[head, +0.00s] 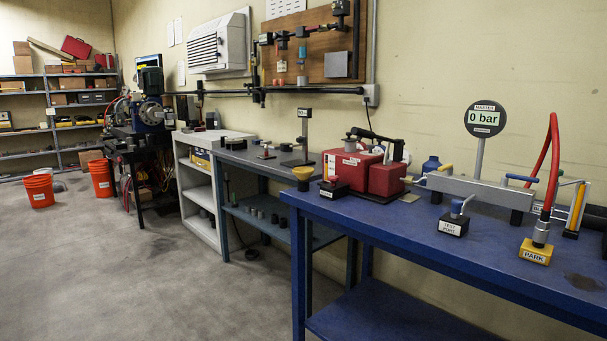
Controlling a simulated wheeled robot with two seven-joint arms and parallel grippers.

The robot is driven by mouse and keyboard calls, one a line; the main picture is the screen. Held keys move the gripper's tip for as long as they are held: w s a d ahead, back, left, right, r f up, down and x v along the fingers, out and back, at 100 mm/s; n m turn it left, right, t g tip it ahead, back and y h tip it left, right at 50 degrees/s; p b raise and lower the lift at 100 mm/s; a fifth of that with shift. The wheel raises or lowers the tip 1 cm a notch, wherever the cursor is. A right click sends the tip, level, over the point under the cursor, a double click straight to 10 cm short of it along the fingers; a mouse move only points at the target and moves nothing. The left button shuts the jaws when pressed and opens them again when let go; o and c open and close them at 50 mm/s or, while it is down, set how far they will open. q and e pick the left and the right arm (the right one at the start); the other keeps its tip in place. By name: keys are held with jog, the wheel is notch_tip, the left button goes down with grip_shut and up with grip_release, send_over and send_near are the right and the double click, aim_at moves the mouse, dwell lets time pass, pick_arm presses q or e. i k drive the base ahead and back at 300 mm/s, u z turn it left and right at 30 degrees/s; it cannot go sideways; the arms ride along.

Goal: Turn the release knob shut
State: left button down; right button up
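A red pump-like unit (387,179) sits on the blue bench, with grey and black fittings on top. A dark, round-topped fitting (350,142) stands on its left part. A small black labelled block (333,189) sits at its front left, too small to read. I cannot tell which part is the release knob or how far it is turned. A round gauge marked MASTER (485,117) reads 0 bar. Neither of my grippers is in view.
On the blue bench (400,225) are a TEST PORT block (453,226), a yellow PARK block (536,252) with a red hose (545,165), and a long grey bar (480,190). The grey floor is clear in front.

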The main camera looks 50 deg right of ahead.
aim_at(333, 180)
jog(key=u, duration=0.05)
jog(key=i, duration=2.3)
jog(key=z, duration=0.75)
jog(key=i, duration=1.55)
jog(key=z, duration=1.2)
